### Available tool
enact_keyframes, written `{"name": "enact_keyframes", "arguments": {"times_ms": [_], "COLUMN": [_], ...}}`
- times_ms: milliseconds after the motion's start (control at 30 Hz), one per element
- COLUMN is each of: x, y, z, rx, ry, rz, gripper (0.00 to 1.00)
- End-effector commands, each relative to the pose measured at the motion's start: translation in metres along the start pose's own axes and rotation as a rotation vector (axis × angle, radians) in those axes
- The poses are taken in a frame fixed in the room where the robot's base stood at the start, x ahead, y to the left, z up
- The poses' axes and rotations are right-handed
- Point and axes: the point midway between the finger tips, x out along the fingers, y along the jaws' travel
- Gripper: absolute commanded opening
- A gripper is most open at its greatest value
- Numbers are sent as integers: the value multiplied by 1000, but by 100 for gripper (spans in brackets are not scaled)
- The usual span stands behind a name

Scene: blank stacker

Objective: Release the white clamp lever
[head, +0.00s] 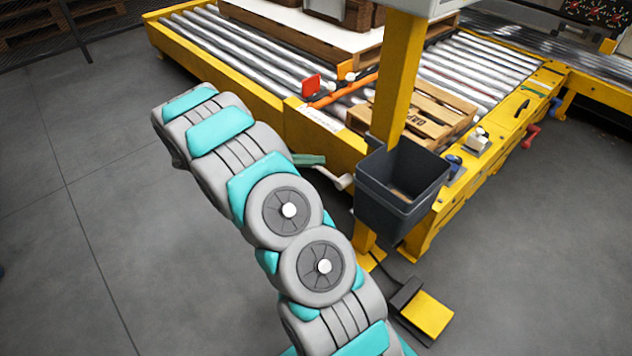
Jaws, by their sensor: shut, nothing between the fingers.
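A white lever (343,181) sticks out from the near side of the yellow conveyor frame, just left of the dark bin. Part of its left side is close to my arm in the picture. A dull green bar (309,160) shows just above and left of it, partly hidden by my arm. My grey and teal arm runs from the bottom edge up to the upper left. My gripper does not show; the arm may hide it. I cannot tell how far it is from the lever.
A dark grey bin (402,200) hangs by the yellow post (397,80). A yellow foot pedal (427,313) lies on the floor below. An orange-red lever (345,92) and a wooden pallet (425,108) are at the rollers. Floor at left is clear.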

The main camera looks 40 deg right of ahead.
Motion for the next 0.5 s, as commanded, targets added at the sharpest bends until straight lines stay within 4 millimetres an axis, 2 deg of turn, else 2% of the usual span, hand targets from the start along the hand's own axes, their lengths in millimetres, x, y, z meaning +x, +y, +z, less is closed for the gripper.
{"name": "enact_keyframes", "arguments": {"times_ms": [33,300,500], "x": [4,15,19], "y": [3,22,20], "z": [-22,-121,-198], "rx": [-31,-173,-275], "ry": [-20,-105,-154], "rz": [31,215,349], "gripper": [0,0,0]}}
